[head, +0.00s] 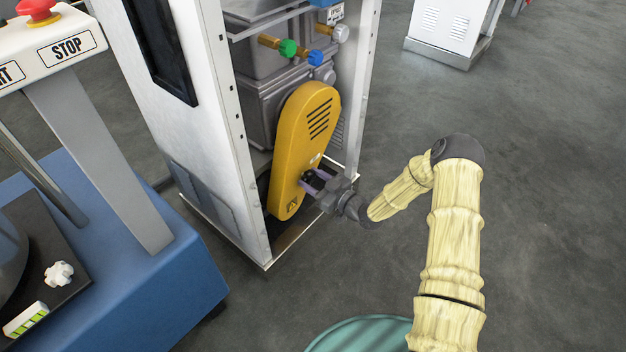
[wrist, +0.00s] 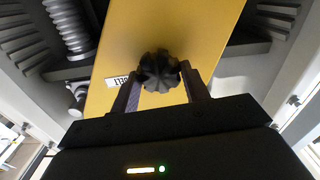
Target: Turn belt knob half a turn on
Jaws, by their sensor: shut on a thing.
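The belt knob (wrist: 158,72) is a black lobed knob on the yellow belt cover (wrist: 195,35). In the wrist view it sits between the two fingers of my gripper (wrist: 159,88), which is shut on it. A white label, partly hidden by the left finger, shows beside the knob. In the head view my gripper (head: 318,186) reaches the lower part of the yellow cover (head: 302,135) from the right. The knob is mostly hidden there by the gripper.
The cover sits in an open white cabinet frame (head: 355,95) with posts on both sides. Green, blue and other knobs (head: 287,47) stick out above. A blue machine (head: 150,290) with a STOP panel (head: 66,48) stands at left.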

